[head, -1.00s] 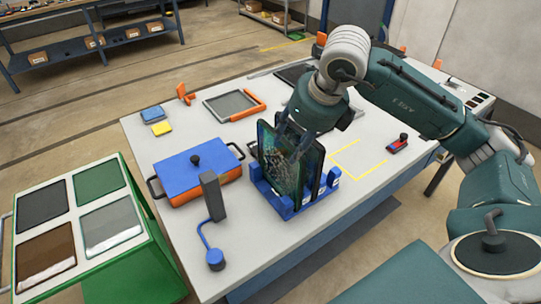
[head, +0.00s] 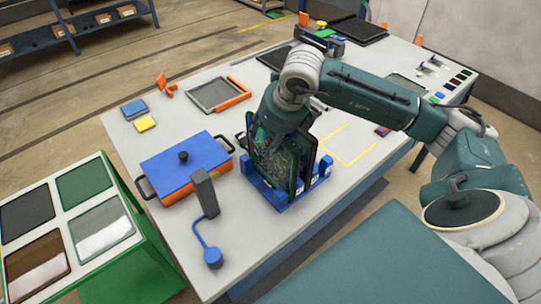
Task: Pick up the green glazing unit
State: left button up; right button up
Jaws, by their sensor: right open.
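The green glazing unit (head: 270,162) stands upright in a blue slotted rack (head: 278,197) near the middle of the table. Another dark-edged pane (head: 308,160) stands close beside it, to its right. My right arm reaches in from the right, and my right gripper (head: 275,138) points down at the top of the glazing unit. It is open. Its fingertips blend with the dark glass, so I cannot tell whether they touch it. My left gripper is out of view.
A blue-and-orange box with handles (head: 185,165) and a grey upright post with a blue cable (head: 204,193) stand left of the rack. A green stand (head: 125,265) with coloured panels is at far left. A yellow-marked area (head: 350,160) right of the rack is bare.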

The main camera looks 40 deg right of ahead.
aim_at(264, 145)
jog(key=p+x, duration=0.1)
jog(key=x, duration=0.2)
jog(key=shift+a+f, duration=0.1)
jog(key=shift+f, duration=0.2)
jog(key=shift+f+b, duration=0.2)
jog(key=shift+b, duration=0.3)
dwell(0.3)
grip_shut()
jog(key=shift+w+r, duration=0.1)
jog(key=shift+w, duration=0.05)
